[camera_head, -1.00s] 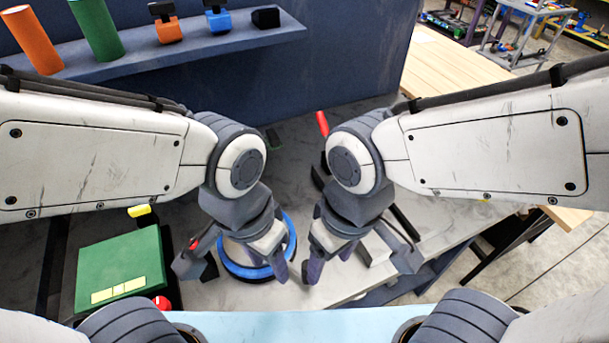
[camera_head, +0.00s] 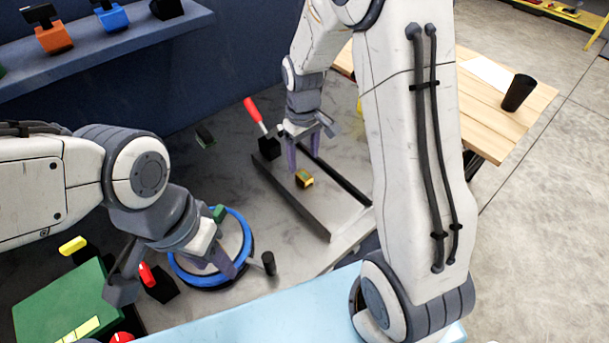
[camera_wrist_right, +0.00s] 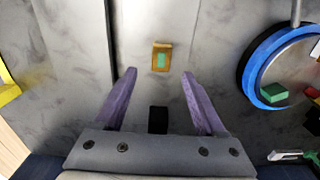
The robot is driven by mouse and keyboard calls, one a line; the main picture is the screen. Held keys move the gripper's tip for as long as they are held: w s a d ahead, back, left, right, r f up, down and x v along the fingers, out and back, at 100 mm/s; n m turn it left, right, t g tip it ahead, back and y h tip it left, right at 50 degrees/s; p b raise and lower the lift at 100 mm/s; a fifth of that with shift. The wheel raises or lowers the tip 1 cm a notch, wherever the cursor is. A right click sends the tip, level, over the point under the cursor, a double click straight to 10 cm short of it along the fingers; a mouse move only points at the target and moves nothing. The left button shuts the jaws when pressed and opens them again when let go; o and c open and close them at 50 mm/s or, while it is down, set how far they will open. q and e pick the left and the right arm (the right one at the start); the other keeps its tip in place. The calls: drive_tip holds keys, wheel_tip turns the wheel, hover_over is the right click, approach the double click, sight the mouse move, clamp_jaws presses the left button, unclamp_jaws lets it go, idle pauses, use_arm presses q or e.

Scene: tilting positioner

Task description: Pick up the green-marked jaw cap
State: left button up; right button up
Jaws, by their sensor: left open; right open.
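The green-marked jaw cap (camera_head: 304,179) is a small brass-yellow block with a green patch on top. It lies on the grey worktop between two dark rails. My right gripper (camera_head: 304,157) is open and empty above it. In the right wrist view the cap (camera_wrist_right: 161,57) lies just beyond the open fingertips (camera_wrist_right: 159,75), roughly centred between them, with no finger touching it. My left gripper (camera_head: 226,266) hangs over the blue-rimmed round table, clear of the cap; only part of its fingers shows.
The blue-rimmed round table (camera_head: 178,267) carries a green block (camera_head: 219,213). A red-handled lever (camera_head: 254,111) stands behind the rails (camera_head: 292,199). A green box (camera_head: 48,305) is at lower left. A black cup (camera_head: 518,93) stands on the wooden table at right.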

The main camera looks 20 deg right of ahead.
sight(304, 175)
drive_tip(key=shift+s+f+p, duration=0.15)
drive_tip(key=shift+f+p, duration=0.3)
drive_tip(key=shift+f, duration=1.1)
drive_tip(key=shift+s+f+p, duration=0.1)
drive_tip(key=shift+f+p, duration=0.3)
drive_tip(key=shift+f, duration=1.1)
clamp_jaws()
